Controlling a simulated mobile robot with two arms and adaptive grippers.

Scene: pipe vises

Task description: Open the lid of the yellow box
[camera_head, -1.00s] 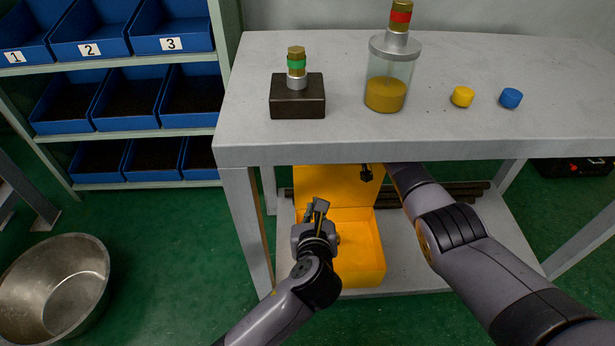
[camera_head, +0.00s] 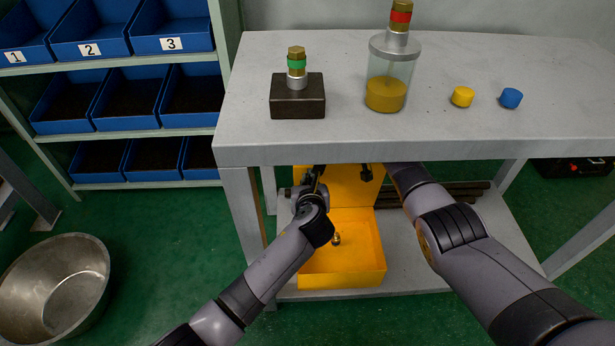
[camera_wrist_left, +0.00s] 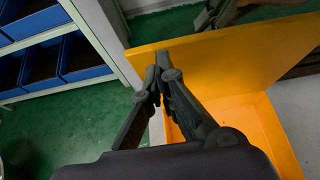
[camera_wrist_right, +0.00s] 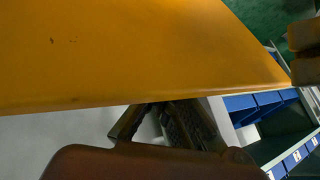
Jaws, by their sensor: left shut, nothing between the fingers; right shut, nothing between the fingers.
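The yellow box (camera_head: 366,270) stands on the lower shelf under the grey table. Its lid (camera_head: 345,185) stands raised at the back, and a small metallic item (camera_head: 336,238) lies inside. My left gripper (camera_head: 316,172) is by the lid's left side, shut and empty; in the left wrist view its fingertips (camera_wrist_left: 155,72) meet just in front of the lid's left edge. My right gripper is mostly hidden under the tabletop in the head view. In the right wrist view its fingers (camera_wrist_right: 168,112) are shut, partly hidden behind the edge of a yellow panel, apparently the lid (camera_wrist_right: 130,50).
The tabletop (camera_head: 300,152) overhangs the box. On it stand a dark block (camera_head: 297,105), a jar (camera_head: 388,85), a yellow cap (camera_head: 462,97) and a blue cap (camera_head: 511,98). Dark pipes (camera_head: 470,188) lie behind the box. A metal basin (camera_head: 55,285) is at the left.

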